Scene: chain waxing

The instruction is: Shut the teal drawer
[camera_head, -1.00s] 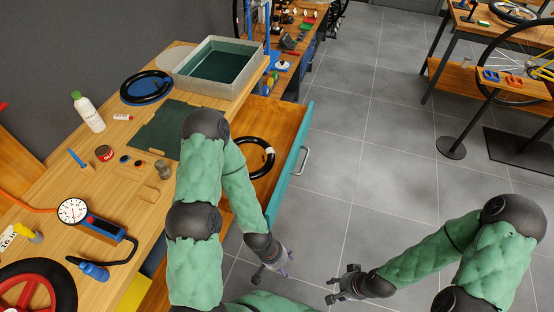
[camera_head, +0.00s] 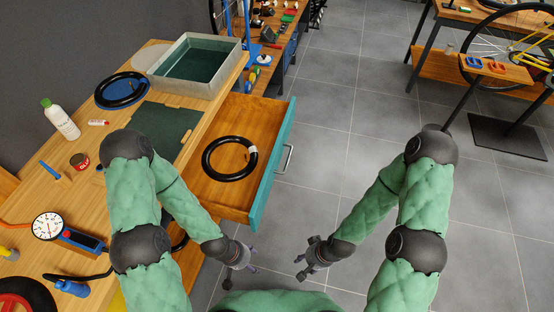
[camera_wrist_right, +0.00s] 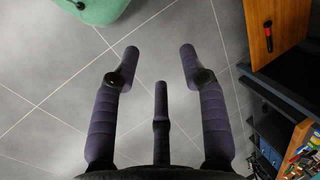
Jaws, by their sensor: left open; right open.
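The teal drawer (camera_head: 272,168) stands pulled out from the wooden workbench, its teal front facing right with a metal handle (camera_head: 286,159). A black ring-shaped tube (camera_head: 207,160) with a white band lies inside it. My left gripper (camera_head: 248,262) is open and empty, below the drawer's near corner in the head view and apart from the front. My right gripper (camera_head: 303,268) is open and empty, right of the left one and over the floor. In the right wrist view its fingers (camera_wrist_right: 160,70) are spread with only grey floor tiles between them.
The workbench top (camera_head: 28,198) holds a grey metal basin (camera_head: 238,62), a green mat (camera_head: 190,118), a white bottle (camera_head: 62,121) and a dial gauge (camera_head: 47,226). Grey floor (camera_head: 335,130) right of the drawer is clear. A bike stand base (camera_head: 505,137) is farther right.

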